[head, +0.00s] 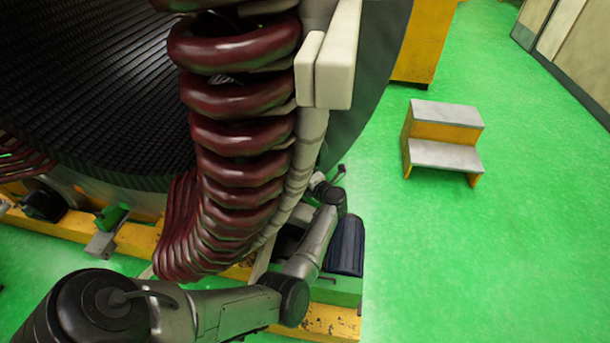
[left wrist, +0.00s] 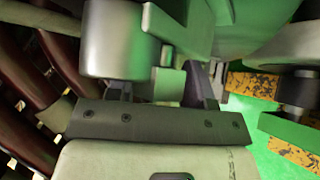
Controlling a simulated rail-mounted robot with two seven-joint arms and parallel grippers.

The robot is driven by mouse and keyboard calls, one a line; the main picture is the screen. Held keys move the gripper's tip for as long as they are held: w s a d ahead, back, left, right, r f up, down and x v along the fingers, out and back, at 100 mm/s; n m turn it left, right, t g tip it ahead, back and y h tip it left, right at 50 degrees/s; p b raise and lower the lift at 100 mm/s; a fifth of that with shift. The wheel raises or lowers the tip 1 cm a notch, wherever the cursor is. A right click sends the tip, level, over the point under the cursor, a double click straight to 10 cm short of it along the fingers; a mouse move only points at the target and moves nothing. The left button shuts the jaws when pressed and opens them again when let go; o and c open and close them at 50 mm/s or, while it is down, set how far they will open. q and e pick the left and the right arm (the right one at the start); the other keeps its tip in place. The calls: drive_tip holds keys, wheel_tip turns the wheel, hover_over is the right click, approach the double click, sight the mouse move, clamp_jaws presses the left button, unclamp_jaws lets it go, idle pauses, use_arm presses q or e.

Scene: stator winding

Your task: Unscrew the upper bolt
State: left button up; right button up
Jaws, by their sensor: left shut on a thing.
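In the left wrist view my left gripper (left wrist: 163,90) reaches up from the bottom of the picture, with its two dark fingers on either side of a small pale grey-green piece (left wrist: 169,84). The gripper is shut on this piece, which appears to be the upper bolt; its shape is mostly hidden. A smooth silver cylinder (left wrist: 120,42) stands just beyond the left finger. In the head view my left arm runs from the bottom left to beside the lower coils, and its fingertips are hidden there. My right gripper is not in view.
The stator's dark red coils (head: 245,97) curve close beside my left arm. A yellow base beam (head: 330,322) and a dark blue ribbed cylinder (head: 346,246) lie near its wrist. A two-step stool (head: 444,153) stands on the green floor (head: 510,270), which is clear at the right.

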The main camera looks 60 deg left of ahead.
use_arm(q)
drive_tip(key=n+h+p, duration=0.1)
drive_tip(key=p, duration=0.1)
drive_tip(key=n+t+h+p, duration=0.1)
drive_tip(key=p, duration=0.2)
drive_tip(key=shift+r+h, duration=0.3)
drive_tip(key=shift+h, duration=0.1)
drive_tip(key=shift+f+n+t+h+p, duration=0.1)
drive_tip(key=shift+n+t+h+p, duration=0.3)
drive_tip(key=shift+p, duration=0.5)
drive_tip(key=shift+f+h+p, duration=0.2)
drive_tip(key=shift+h+p, duration=0.1)
drive_tip(key=shift+p, duration=0.15)
drive_tip(key=shift+n, duration=0.3)
drive_tip(key=o, duration=0.9)
